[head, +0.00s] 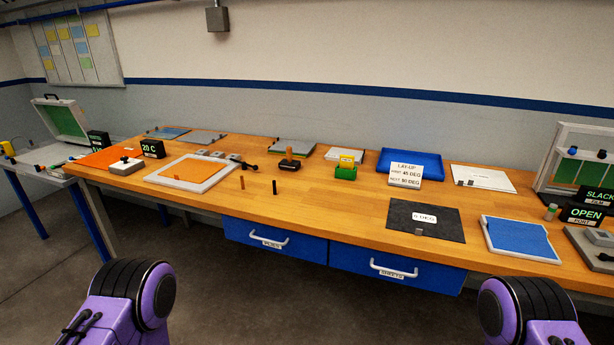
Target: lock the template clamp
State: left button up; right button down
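No label in the head view names the template clamp, and I cannot tell for sure which thing it is. A white frame with an orange panel (190,173) lies flat at the left middle of the bench. Several small grey blocks and a black-knobbed piece (249,167) sit at its far right edge. A black sheet (418,219) marked "0 DEG" lies right of the middle, with a small grey block on its near edge. Only purple links of my two arms show at the bottom. Both grippers are outside the view.
The wooden bench (330,205) has clear room in its middle, apart from two short pegs (274,187). A blue tray (409,160), a lay-up sign (405,174) and a green-and-yellow block (346,167) stand behind. Displays read "20 C" (151,149) and "OPEN" (584,215). Blue drawers (275,242) hang below.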

aim_at(255, 167)
jog(key=z, duration=0.65)
jog(key=k, duration=0.1)
jog(key=u, duration=1.7)
jog(key=i, duration=0.65)
jog(key=u, duration=0.3)
